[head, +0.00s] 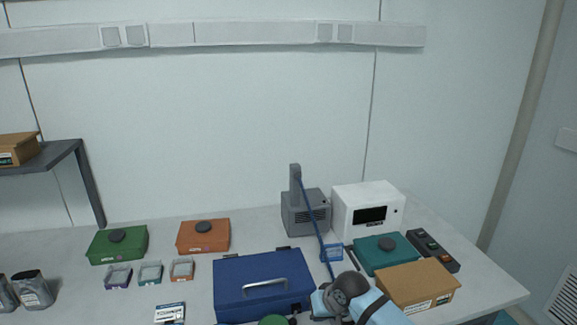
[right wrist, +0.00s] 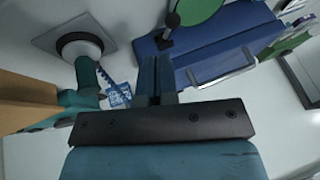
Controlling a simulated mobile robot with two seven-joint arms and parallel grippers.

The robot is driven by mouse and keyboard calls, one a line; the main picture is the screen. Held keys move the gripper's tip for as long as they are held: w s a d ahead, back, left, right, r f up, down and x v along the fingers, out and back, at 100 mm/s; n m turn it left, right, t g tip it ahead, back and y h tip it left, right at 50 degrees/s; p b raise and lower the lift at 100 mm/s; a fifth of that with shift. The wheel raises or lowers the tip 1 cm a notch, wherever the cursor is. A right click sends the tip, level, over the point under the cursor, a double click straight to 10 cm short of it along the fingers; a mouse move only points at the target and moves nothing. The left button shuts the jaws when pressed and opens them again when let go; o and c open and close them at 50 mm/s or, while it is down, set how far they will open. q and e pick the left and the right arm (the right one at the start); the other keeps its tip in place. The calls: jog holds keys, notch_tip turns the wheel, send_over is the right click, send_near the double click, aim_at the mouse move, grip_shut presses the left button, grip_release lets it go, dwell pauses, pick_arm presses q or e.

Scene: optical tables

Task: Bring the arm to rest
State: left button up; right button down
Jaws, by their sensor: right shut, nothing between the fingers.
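My right arm (head: 372,303), light blue with a dark grey joint, comes in from the bottom right of the head view and reaches over the table between the blue case and the cardboard box. My right gripper (right wrist: 155,78) shows in the right wrist view with its two dark fingers together and nothing between them. It is above the table, beside the blue case (right wrist: 215,38); the fingertips are not clear in the head view. My left gripper is in neither view.
The blue case (head: 262,285) stands left of my arm. A cardboard box (head: 418,284) and teal box (head: 386,254) stand right. A grey device (head: 305,212) with a blue cable and a white box (head: 367,209) stand behind. Green (head: 118,245) and orange (head: 203,236) boxes sit left.

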jog(key=s+d+f+t+y, duration=0.1)
jog(key=s+f+t, duration=0.1)
jog(key=s+f, duration=0.4)
jog(key=s+d+f+t, duration=0.15)
jog(key=s+f, duration=0.25)
jog(key=s, duration=0.5)
jog(key=s+d+t+h, duration=0.1)
jog(key=s+d, duration=0.3)
jog(key=s, duration=0.4)
jog(key=s+d+f+t, duration=0.1)
jog(key=s+d+t, duration=0.1)
jog(key=s+d, duration=0.3)
jog(key=s, duration=0.3)
jog(key=shift+f+n+h, duration=0.2)
jog(key=shift+n+h, duration=0.2)
